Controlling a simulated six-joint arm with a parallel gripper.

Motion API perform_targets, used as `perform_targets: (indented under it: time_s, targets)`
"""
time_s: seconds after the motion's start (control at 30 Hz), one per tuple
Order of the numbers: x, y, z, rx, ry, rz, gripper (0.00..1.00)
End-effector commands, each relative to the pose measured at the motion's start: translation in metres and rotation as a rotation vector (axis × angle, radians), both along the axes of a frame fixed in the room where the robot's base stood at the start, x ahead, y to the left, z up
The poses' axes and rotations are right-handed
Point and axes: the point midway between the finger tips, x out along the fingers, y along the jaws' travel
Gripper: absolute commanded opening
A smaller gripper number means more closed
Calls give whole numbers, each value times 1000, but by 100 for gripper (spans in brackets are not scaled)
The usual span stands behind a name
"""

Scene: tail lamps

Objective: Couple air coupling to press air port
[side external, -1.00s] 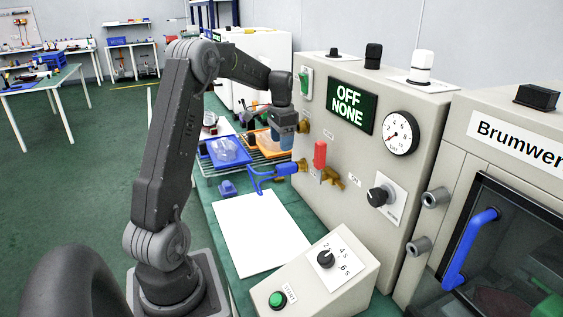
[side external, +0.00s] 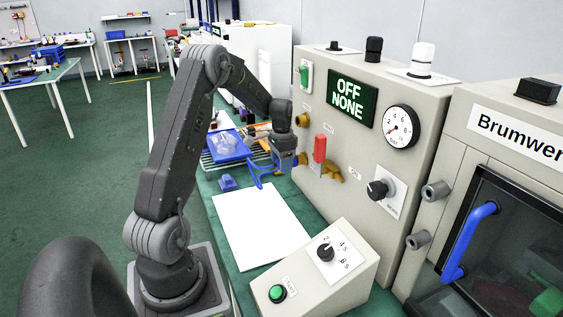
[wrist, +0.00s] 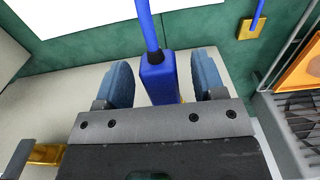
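The blue air coupling (wrist: 158,80) with its blue hose (wrist: 149,25) lies between the two blue-grey fingers of my gripper (wrist: 160,88) in the wrist view. A gap shows on each side of it, so the gripper is open around it. In the side view, my gripper (side external: 284,162) is lowered at the cabinet's lower brass fitting (side external: 301,159) and mostly hides the coupling; the hose loop (side external: 262,176) hangs to its left. An upper brass port (side external: 302,120) on the cabinet face is bare. I cannot tell whether the coupling is seated on the lower fitting.
A red-handled valve (side external: 319,149) with brass parts sits just right of my gripper. The grey cabinet (side external: 375,90) shows "OFF NONE" on its display. A blue tray (side external: 228,146) stands on a rack to the left. White paper (side external: 258,225) lies flat on the bench in front.

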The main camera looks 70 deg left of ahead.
Motion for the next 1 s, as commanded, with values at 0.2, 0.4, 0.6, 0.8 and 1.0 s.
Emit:
perform_targets:
  time_s: [0.2,0.4,0.6,0.8,1.0]
  targets:
    - [0,0,0,0,0,0,42]
    - [0,0,0,0,0,0,23]
    - [0,0,0,0,0,0,30]
    - [0,0,1,0,0,0,11]
    - [-1,0,1,1,-1,0,5]
